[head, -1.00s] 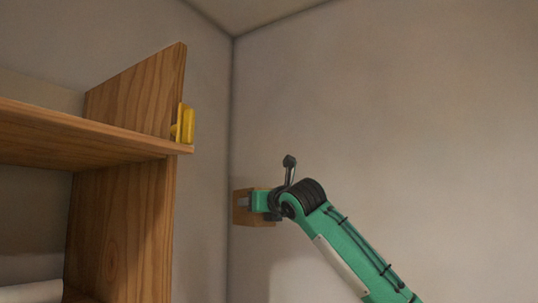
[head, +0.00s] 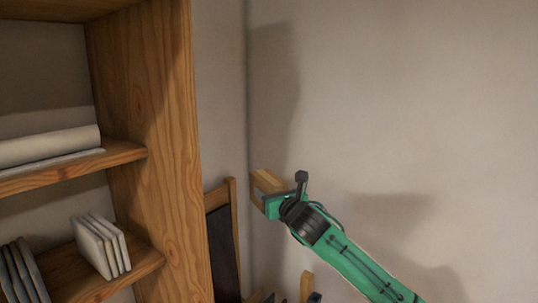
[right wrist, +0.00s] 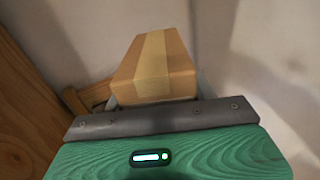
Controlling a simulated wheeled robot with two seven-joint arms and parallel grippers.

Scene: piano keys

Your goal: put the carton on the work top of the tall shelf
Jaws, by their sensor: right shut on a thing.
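The carton (head: 265,183) is a small brown box with a paler tape strip. My right gripper (head: 271,200) is shut on it and holds it in the air, right of the tall shelf. In the right wrist view the carton (right wrist: 154,68) sits between the two fingers of the gripper (right wrist: 154,102). The tall wooden shelf (head: 165,150) fills the left of the head view, with its side panel facing the carton and a gap between them. The shelf's top is out of the head view. My left gripper is not in view.
A white roll (head: 48,146) lies on one shelf board. White upright slabs (head: 100,245) and dark ones (head: 22,272) stand on a lower board. A wooden chair-like frame with a dark panel (head: 222,245) stands beside the shelf. Bare wall lies behind and right of the carton.

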